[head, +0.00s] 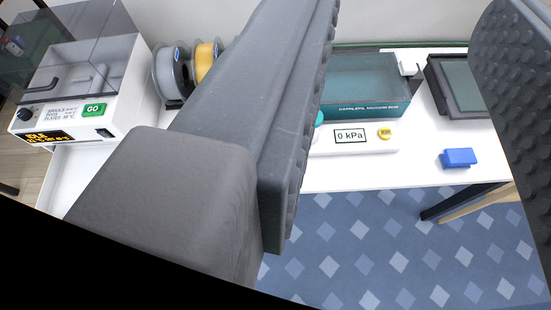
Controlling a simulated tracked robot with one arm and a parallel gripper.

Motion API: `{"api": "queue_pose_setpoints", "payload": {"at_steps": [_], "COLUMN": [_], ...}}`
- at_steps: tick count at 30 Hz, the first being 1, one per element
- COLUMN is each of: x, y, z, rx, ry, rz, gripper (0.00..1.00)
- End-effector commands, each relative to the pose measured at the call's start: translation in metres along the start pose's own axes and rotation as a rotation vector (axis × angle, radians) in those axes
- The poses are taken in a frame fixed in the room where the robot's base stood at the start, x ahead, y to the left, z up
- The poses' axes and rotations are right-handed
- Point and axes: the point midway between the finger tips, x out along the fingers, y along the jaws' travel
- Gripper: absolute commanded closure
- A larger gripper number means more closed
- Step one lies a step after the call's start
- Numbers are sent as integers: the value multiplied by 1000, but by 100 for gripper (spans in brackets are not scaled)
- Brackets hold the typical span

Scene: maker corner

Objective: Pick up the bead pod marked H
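I see no bead pod with a readable H. A small blue block-like object (459,158) lies near the front edge of the white table, with no letter visible on it; I cannot tell whether it is a pod. My gripper (410,75) is open, with its two dark grey studded fingers wide apart at the centre and right of the head view. No object is held between them. The blue object shows in the gap, beyond the fingers. The left finger and its mount hide much of the middle of the table.
A white machine (80,85) with a GO button and an IDLE display stands at left. Grey (170,72) and yellow (206,58) spools stand beside it. A teal vacuum box (362,88) with a 0 kPa display is behind the gap. A dark-framed tray (440,85) is at right.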

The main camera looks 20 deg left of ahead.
Motion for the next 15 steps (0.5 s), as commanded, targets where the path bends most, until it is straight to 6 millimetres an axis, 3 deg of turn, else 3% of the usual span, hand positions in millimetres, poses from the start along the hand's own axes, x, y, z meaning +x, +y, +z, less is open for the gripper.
{"api": "queue_pose_setpoints", "payload": {"at_steps": [8,9,11,15], "x": [0,0,4,39], "y": [0,0,0,0], "z": [0,0,2,24], "rx": [0,0,-2,-21], "ry": [0,0,-1,-6], "rz": [0,0,3,26], "gripper": [64,59,59,59]}}
